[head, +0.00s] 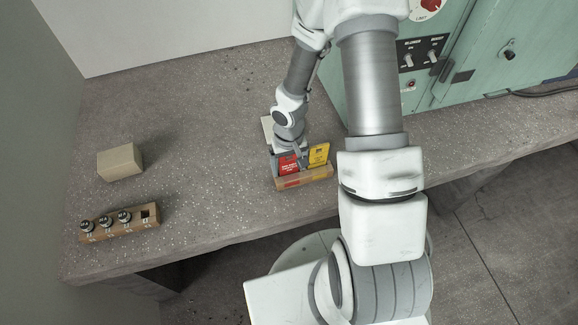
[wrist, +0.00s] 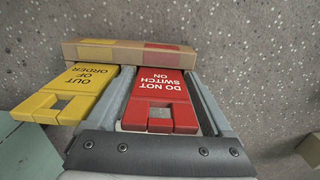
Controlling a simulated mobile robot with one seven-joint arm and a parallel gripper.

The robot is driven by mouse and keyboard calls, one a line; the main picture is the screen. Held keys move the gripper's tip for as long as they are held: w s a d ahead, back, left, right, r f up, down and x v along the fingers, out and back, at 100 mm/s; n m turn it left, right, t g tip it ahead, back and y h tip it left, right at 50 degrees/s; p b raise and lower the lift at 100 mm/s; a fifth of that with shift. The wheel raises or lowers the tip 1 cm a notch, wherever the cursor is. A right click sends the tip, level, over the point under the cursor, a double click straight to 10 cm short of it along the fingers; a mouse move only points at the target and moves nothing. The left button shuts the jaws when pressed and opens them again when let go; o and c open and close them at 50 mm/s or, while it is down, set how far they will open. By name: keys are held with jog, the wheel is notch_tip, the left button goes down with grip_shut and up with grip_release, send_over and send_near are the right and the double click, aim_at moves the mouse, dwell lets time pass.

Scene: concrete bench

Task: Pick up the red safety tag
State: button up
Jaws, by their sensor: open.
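The red safety tag (head: 287,168) stands in a wooden holder (head: 304,181) near the bench's front edge. In the wrist view the red tag (wrist: 161,92) reads "DO NOT SWITCH ON" and has a notch at its near end. My gripper (wrist: 164,78) is open, with one finger on each side of the red tag. A narrow gap shows beside the tag, and contact with the fingers cannot be told. In the head view my gripper (head: 288,157) is at the holder, partly hiding the tag. A yellow tag (wrist: 77,89) reading "OUT OF ORDER" is just left of my left finger.
The yellow tag (head: 319,154) shares the holder, close to my gripper. A green cabinet (head: 450,82) with switches stands behind and right. A tan block (head: 120,162) and a wooden rack (head: 120,224) with several dark-topped pieces are at the left. Bench between them and the holder is clear.

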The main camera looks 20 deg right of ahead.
jog(key=c, duration=1.1)
jog(key=shift+r, duration=0.1)
notch_tip(320, 180, up, 17)
jog(key=p, duration=0.5)
jog(key=w, duration=0.5)
jog(key=shift+d+r, duration=0.15)
jog(key=shift+r, duration=0.05)
